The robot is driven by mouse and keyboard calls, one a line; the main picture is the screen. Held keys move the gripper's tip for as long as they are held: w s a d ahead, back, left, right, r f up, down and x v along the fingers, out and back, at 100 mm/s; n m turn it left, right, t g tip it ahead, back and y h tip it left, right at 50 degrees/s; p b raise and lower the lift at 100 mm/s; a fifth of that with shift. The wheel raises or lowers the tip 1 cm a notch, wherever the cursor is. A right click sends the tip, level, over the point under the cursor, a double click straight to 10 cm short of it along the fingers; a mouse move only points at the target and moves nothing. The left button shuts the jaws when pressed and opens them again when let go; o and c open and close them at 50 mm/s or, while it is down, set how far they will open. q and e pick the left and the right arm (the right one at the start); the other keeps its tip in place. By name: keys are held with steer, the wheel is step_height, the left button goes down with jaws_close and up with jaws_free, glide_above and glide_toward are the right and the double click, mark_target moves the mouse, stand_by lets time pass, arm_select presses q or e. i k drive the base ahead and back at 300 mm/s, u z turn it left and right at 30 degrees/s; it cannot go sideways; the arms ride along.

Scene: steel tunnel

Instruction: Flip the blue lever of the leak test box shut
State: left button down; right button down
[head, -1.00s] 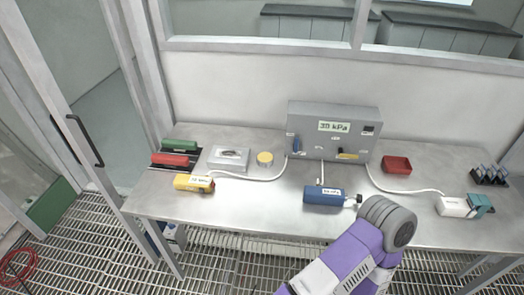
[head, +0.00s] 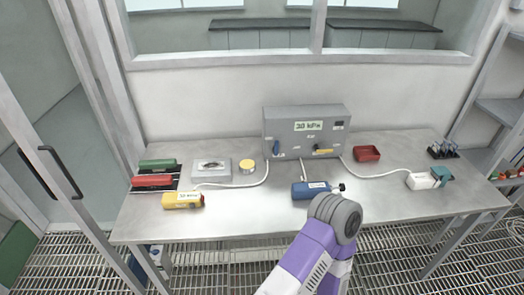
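The leak test box (head: 305,131) is a grey box at the back of the steel table, with a display reading 30 kPa. Its blue lever (head: 276,148) is on the left of the front face and looks close to upright. A yellow lever (head: 323,152) lies about level on the right of the face. A purple arm of mine comes in from the bottom, in front of the table; its grey rounded end is near the blue cylinder (head: 311,190). No gripper fingers show, and the other arm is out of view.
White hoses run from the box to a yellow cylinder (head: 183,200), the blue cylinder and a white device (head: 421,181). A red tray (head: 367,153), a yellow disc (head: 247,166), a clear-topped case (head: 211,170) and red and green cylinders (head: 153,181) stand on the table (head: 240,222).

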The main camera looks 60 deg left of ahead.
mark_target(276, 146)
steer(key=u, duration=1.6)
